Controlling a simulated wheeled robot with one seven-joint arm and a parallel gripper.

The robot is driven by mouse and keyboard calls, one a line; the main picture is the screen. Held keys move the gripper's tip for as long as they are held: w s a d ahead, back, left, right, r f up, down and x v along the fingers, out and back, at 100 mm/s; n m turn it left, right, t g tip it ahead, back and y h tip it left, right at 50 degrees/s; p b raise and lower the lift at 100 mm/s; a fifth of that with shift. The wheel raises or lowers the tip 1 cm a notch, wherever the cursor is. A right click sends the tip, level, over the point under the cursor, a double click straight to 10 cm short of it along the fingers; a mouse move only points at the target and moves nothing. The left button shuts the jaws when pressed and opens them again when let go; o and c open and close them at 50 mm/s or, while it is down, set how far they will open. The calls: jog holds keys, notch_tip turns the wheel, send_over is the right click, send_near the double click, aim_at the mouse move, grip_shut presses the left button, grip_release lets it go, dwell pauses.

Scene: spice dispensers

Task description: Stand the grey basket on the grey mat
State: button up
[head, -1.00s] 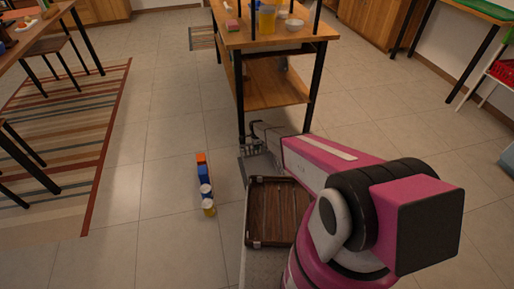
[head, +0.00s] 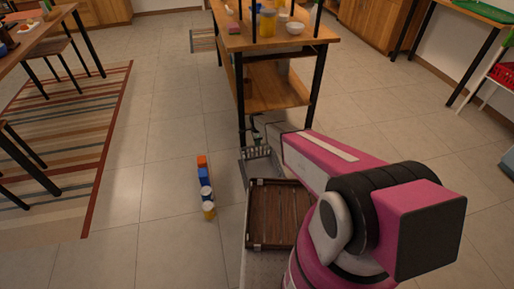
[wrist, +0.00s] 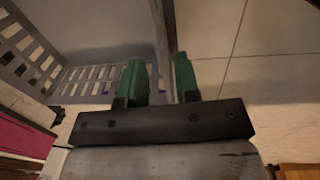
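The grey basket (head: 257,153), with slotted walls, stands on the floor area by the near table leg in the head view. A flat grey surface, apparently the grey mat (head: 259,169), shows at its near side. Much of both is hidden by my arm and the brown tray. In the wrist view the basket (wrist: 88,74) fills the left side, its slotted wall reaching close to the left finger. In the head view my gripper (head: 256,133) is just beyond the basket.
A wooden table (head: 272,38) with a lower shelf stands just beyond the gripper. A brown tray (head: 278,212) lies in front of the basket. A row of small orange, blue and yellow items (head: 205,186) stands on the floor at left. Tiled floor around them is clear.

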jog(key=r, duration=0.5)
jog(key=shift+d+r, duration=0.2)
jog(key=shift+r, duration=0.15)
jog(key=s+d+r+n, duration=0.5)
jog(key=s+d+r, duration=0.2)
jog(key=s+r, duration=0.4)
jog(key=s+d+r+n, duration=0.5)
jog(key=s+d+r, duration=0.3)
jog(key=s+r, duration=0.4)
jog(key=s+d+r+n+t, duration=0.1)
jog(key=s+d+r+n, duration=0.3)
jog(key=s+d+r, duration=0.4)
jog(key=s+r, duration=0.3)
jog(key=r, duration=0.1)
jog(key=shift+s+d+r+n, duration=0.15)
jog(key=shift+s+n, duration=0.15)
jog(key=shift+n, duration=0.1)
